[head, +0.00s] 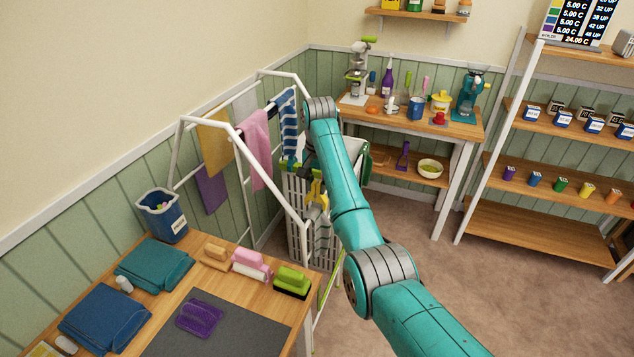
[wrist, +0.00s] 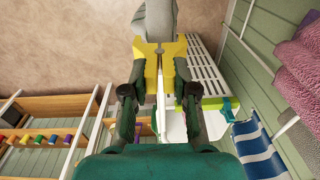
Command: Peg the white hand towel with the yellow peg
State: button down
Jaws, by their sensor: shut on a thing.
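My gripper (head: 316,193) points down beside the drying rack, above the slatted basket. In the wrist view its yellow fingertips (wrist: 160,47) are closed on a bunched pale grey-white cloth (wrist: 155,18), which looks like the white hand towel. In the head view this cloth (head: 321,228) seems to hang below the fingertips, off the rack. The white drying rack (head: 183,150) carries yellow, purple, pale grey, pink and blue-striped cloths. I cannot make out the yellow peg; small coloured items show in the blue bucket (head: 163,222).
The slatted white basket (head: 297,215) stands by the rack; its slats also show in the wrist view (wrist: 205,70). The near table (head: 225,280) holds folded teal and blue cloths and brushes. A workbench (head: 455,127) and shelves stand behind. The floor at right is clear.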

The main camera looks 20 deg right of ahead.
jog(key=shift+f, duration=1)
dwell(0.4)
jog(key=c, duration=0.8)
grip_release()
notch_tip(320, 180, up, 8)
jog(key=shift+s+f, duration=0.15)
jog(key=shift+f, duration=0.1)
jog(key=shift+s, duration=0.1)
